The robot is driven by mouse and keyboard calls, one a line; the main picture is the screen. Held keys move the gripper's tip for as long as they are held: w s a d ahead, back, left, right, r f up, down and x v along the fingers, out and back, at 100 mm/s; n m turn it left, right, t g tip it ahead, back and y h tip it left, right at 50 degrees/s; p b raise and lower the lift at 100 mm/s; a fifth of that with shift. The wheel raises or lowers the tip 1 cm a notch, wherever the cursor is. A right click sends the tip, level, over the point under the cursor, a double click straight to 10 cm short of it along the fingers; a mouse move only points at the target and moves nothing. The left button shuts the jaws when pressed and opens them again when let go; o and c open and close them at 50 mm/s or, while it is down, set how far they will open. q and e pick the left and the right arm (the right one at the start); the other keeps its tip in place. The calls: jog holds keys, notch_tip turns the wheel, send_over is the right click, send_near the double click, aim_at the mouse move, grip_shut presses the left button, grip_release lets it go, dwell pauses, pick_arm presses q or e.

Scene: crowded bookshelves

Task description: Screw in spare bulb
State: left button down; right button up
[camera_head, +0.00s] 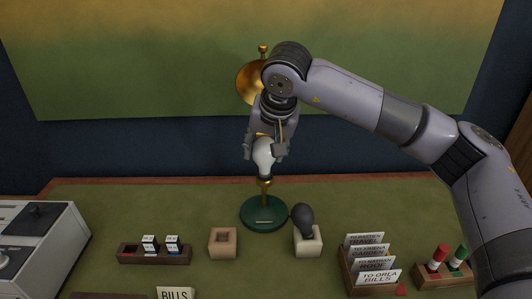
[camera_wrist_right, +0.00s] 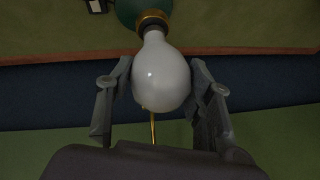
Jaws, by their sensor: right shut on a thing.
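A white bulb (camera_head: 264,156) is between the fingers of my right gripper (camera_head: 265,150), above the lamp's brass stem. In the right wrist view the bulb (camera_wrist_right: 162,75) is gripped by its sides, with its neck at the brass collar (camera_wrist_right: 153,20) of the lamp. I cannot tell how far it is threaded in. The lamp has a round green base (camera_head: 263,213) and a brass shade (camera_head: 249,84) behind my gripper. A dark grey bulb (camera_head: 303,218) stands in a pale block (camera_head: 308,243) right of the base. My left gripper is not in view.
An empty wooden socket block (camera_head: 222,242) stands left of the lamp base. A wooden tray with small blocks (camera_head: 154,254) and a grey machine (camera_head: 38,240) are at left. A card rack (camera_head: 370,265) and a marker stand (camera_head: 442,268) are at right.

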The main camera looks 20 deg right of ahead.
jog(key=m+h, duration=0.1)
jog(key=m, duration=0.1)
jog(key=shift+a+m, duration=0.15)
jog(key=shift+m, duration=0.15)
jog(key=m+h, duration=0.1)
jog(key=m, duration=0.2)
jog(key=shift+r, duration=0.15)
jog(key=m+g+h, duration=0.1)
jog(key=m, duration=0.2)
jog(key=shift+w+a+h+p, duration=0.1)
jog(key=shift+h+p, duration=0.2)
jog(key=shift+p, duration=0.1)
jog(key=shift+m+g, duration=0.3)
jog(key=shift+m, duration=0.5)
jog(key=o, duration=1.1)
jog(key=shift+c, duration=0.2)
